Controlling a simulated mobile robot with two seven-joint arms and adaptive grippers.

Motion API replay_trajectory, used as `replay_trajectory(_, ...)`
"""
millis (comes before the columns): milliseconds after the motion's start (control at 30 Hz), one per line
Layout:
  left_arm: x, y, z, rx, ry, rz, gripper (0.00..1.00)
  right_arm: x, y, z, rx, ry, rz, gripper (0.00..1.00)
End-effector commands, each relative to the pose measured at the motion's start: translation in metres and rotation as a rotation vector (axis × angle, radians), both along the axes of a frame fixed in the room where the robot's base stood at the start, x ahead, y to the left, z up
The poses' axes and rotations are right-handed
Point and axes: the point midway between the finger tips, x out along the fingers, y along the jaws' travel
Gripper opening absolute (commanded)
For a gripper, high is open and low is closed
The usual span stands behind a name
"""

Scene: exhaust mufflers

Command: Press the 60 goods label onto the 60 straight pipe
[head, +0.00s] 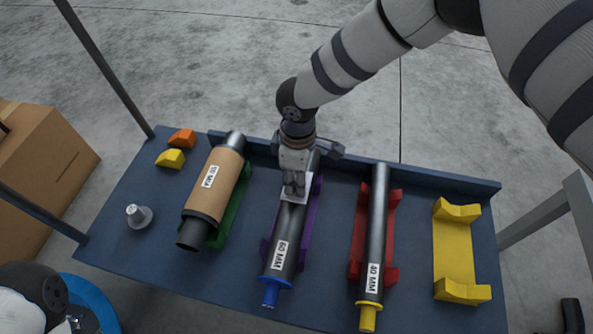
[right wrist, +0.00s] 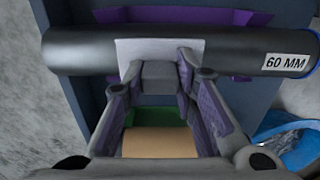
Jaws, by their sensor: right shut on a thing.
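The 60 straight pipe (head: 290,222) is a dark tube marked 60 MM with a blue end cap, lying in a purple cradle (head: 312,205). It also crosses the top of the right wrist view (right wrist: 80,50). The white goods label (head: 297,194) lies against the upper side of the pipe, apart from the 60 MM marking; in the right wrist view (right wrist: 190,44) it looks flat on the tube. My right gripper (head: 295,186) is directly over the pipe, shut on the label, its fingertips covering part of it. Any print on the label cannot be read. My left gripper does not show.
A tan-wrapped muffler (head: 213,180) lies in a green cradle to the left, and a 40 MM pipe (head: 377,230) in a red cradle to the right. An empty yellow cradle (head: 454,252) stands far right. Small orange and yellow blocks and a grey metal piece (head: 138,215) sit left.

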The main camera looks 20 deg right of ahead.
Motion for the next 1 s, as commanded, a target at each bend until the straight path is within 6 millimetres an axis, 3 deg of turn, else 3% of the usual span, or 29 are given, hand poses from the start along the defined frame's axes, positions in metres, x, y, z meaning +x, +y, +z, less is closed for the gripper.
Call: replay_trajectory(1000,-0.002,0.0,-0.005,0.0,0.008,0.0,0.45,0.0,0.0,-0.017,0.0,-0.001,-0.001,0.14)
